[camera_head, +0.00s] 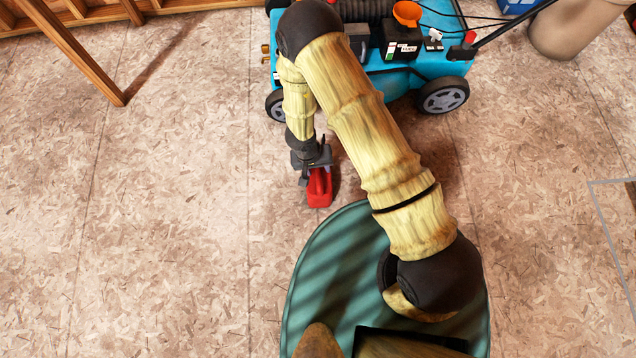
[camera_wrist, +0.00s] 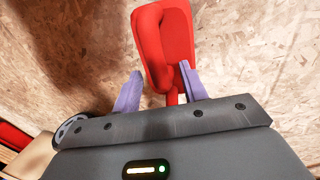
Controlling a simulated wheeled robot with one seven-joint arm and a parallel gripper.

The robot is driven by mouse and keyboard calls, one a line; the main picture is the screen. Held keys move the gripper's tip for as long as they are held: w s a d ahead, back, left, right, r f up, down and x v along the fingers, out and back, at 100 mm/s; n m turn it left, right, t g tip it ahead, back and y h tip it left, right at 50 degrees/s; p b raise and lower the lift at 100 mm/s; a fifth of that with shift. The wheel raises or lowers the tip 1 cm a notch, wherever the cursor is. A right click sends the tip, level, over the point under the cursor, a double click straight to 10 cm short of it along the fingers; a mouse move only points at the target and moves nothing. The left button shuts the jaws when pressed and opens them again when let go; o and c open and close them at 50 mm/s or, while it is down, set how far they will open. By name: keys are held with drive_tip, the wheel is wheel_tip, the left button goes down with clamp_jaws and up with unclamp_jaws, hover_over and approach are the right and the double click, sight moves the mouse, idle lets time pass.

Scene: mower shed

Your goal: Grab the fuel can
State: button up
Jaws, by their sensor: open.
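The fuel can (camera_head: 319,188) is red and sits on the chipboard floor, just in front of the blue mower. In the wrist view the red can (camera_wrist: 178,38) lies ahead of and partly between my two purple-grey fingers, with its handle loop toward the left. My gripper (camera_head: 312,172) points down at the can in the head view and covers part of it. In the wrist view my gripper (camera_wrist: 158,88) is open, with its fingertips near the can's lower end. I cannot tell whether the fingers touch the can.
The blue mower (camera_head: 432,35) with black wheels stands behind the can. An orange funnel (camera_head: 407,13) sits on a black box on the mower. A wooden frame (camera_head: 75,50) leans at the upper left. A beige sack-like object (camera_head: 575,28) stands upper right. The floor on the left is clear.

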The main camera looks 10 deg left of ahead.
drive_tip(key=shift+d+f+b, duration=0.15)
drive_tip(key=shift+f+b, duration=0.35)
drive_tip(key=shift+f, duration=0.4)
clamp_jaws()
